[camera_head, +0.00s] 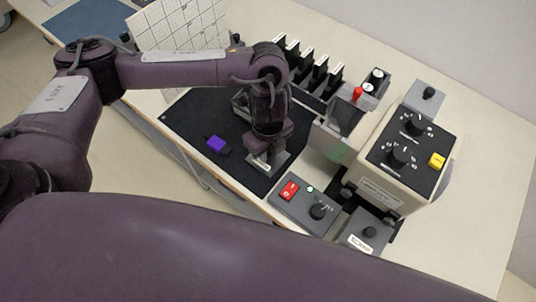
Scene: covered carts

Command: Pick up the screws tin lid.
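I cannot make out a screws tin or its lid in the head view. My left gripper (266,162) points down over the black mat (208,108), near the mat's right front edge. Its metal fingertips are small and partly hidden by the wrist, so I cannot tell if they are open or shut, or if anything is between them. A small purple block with a dark end (217,144) lies on the mat to the left of the gripper, apart from it. My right gripper is not in view.
A grey box with a red switch (290,190) sits close to the right of the gripper. Behind it stand a machine with black dials and a yellow button (437,160), a red-topped lever (357,94), and several upright black-and-white pieces (320,72). A gridded white board (178,28) stands back left.

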